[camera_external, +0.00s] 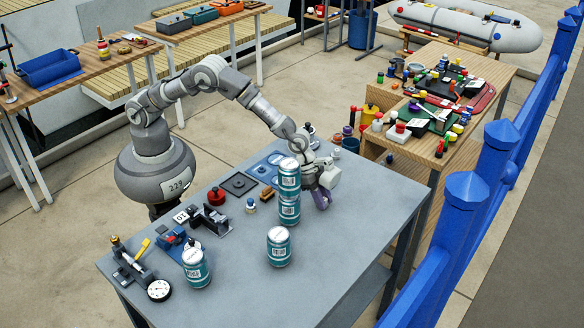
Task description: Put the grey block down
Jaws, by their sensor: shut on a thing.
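My gripper (322,198) hangs low over the right half of the grey table (335,250), just right of a stack of two teal cans. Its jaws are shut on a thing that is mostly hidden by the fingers. I take this to be the grey block, but its shape and colour cannot be made out clearly. A greyish purple part shows at the fingertips. I cannot tell whether it touches the tabletop.
The upper stacked can (289,173) and lower can (289,210) stand close beside my gripper. Single cans stand at front centre (278,247) and front left (195,268). A dark flat plate (239,184) and small fixtures line the back left. The table's right front is clear.

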